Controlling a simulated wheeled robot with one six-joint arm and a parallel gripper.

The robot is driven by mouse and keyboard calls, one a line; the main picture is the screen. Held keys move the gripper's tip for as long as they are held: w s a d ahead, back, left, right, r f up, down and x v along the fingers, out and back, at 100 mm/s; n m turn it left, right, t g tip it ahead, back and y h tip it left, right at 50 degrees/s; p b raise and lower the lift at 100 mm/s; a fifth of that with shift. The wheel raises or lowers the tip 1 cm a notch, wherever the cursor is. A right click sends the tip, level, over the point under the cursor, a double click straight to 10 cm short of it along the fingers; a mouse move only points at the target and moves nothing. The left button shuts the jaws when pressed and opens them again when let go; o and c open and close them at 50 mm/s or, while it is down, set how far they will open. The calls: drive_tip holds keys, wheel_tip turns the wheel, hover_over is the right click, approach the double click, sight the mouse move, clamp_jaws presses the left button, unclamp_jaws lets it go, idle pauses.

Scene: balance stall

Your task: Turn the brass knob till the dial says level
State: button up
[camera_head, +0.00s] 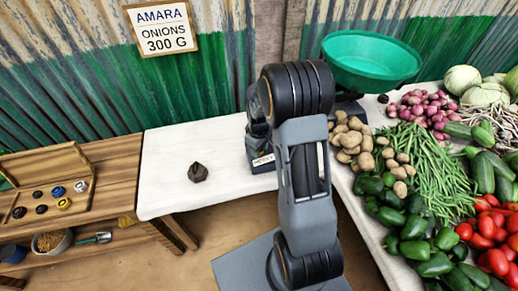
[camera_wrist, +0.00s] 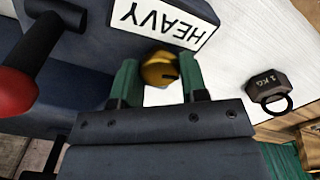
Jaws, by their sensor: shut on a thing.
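In the wrist view, the brass knob (camera_wrist: 160,71) sits on the grey balance body (camera_wrist: 70,60), between the green fingers of my gripper (camera_wrist: 159,76). My gripper is shut on the knob. A white label (camera_wrist: 163,20) beside the knob reads HEAVY, upside down in this view. In the head view, my arm covers the knob, my gripper and much of the balance (camera_head: 258,143). A small part of its label (camera_head: 263,160) shows at the left of my arm.
A dark 1 KG weight (camera_wrist: 270,88) with a ring lies on the white table (camera_head: 165,158); it also shows in the head view (camera_head: 197,172). A red ball-ended lever (camera_wrist: 15,92) is near my gripper. A green pan (camera_head: 370,60) and vegetables are right. A sign (camera_head: 162,28) reads AMARA ONIONS 300 G.

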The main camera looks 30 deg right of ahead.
drive_tip(key=n, duration=0.3)
drive_tip(key=shift+n, duration=0.4)
drive_tip(key=shift+n+b, duration=0.45)
drive_tip(key=shift+n, duration=1.45)
drive_tip(key=o, duration=0.9)
drive_tip(key=shift+o, duration=0.2)
drive_tip(key=shift+r, duration=0.1)
wheel_tip(320, 180, up, 14)
drive_tip(key=shift+p, duration=0.3)
drive_tip(key=shift+f, duration=0.2)
